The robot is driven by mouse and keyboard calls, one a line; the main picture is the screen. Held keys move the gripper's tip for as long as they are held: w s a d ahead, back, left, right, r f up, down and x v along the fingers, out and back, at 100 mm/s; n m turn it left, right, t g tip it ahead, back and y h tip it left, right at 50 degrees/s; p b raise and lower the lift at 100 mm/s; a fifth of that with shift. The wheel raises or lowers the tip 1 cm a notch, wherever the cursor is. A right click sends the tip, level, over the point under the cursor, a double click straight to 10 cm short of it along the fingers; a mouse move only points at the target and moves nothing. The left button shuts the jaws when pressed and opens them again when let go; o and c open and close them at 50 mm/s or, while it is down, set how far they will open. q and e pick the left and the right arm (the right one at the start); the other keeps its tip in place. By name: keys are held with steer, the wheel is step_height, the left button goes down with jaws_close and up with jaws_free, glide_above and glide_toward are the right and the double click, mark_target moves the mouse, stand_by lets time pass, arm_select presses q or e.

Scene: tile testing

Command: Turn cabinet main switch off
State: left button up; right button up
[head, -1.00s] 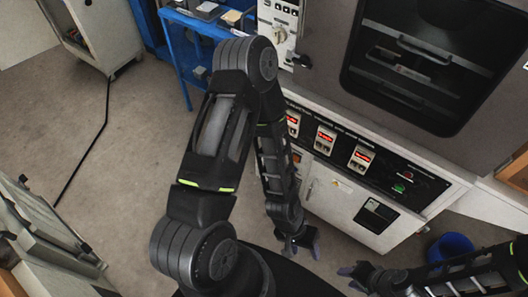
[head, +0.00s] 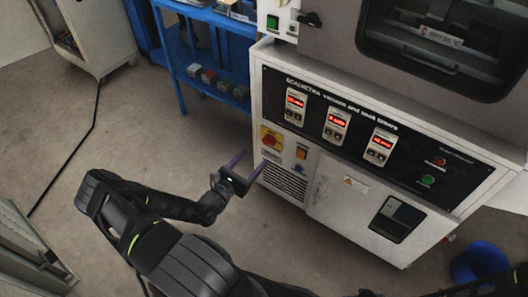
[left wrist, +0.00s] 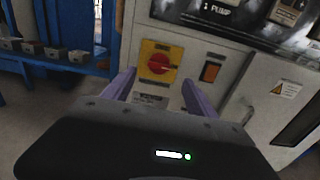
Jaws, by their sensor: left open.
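The cabinet's main switch (head: 270,138) is a red rotary knob on a yellow plate, at the left of the white cabinet front (head: 335,185). In the left wrist view the red knob (left wrist: 159,64) shows between and beyond my fingers, its handle looking roughly horizontal. My left gripper (head: 247,166) is open and empty, a little in front of and below the switch, with its purple fingers pointing at the cabinet and apart from the knob. My right gripper is not clearly visible; only part of that arm shows at the lower right.
An orange rocker switch (head: 301,153) sits right of the knob, with a vent grille below. Timer displays (head: 337,125) and red and green buttons fill the black panel. A blue shelf (head: 212,85) stands left and a blue bucket (head: 480,262) right.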

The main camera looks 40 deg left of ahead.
mark_target(267, 143)
arm_select(q)
steer(key=shift+a, duration=0.1)
steer(key=w+b, duration=0.1)
steer(key=w, duration=0.6)
steer(key=shift+w, duration=0.4)
steer(key=shift+c, duration=0.3)
steer(key=c, duration=1.3)
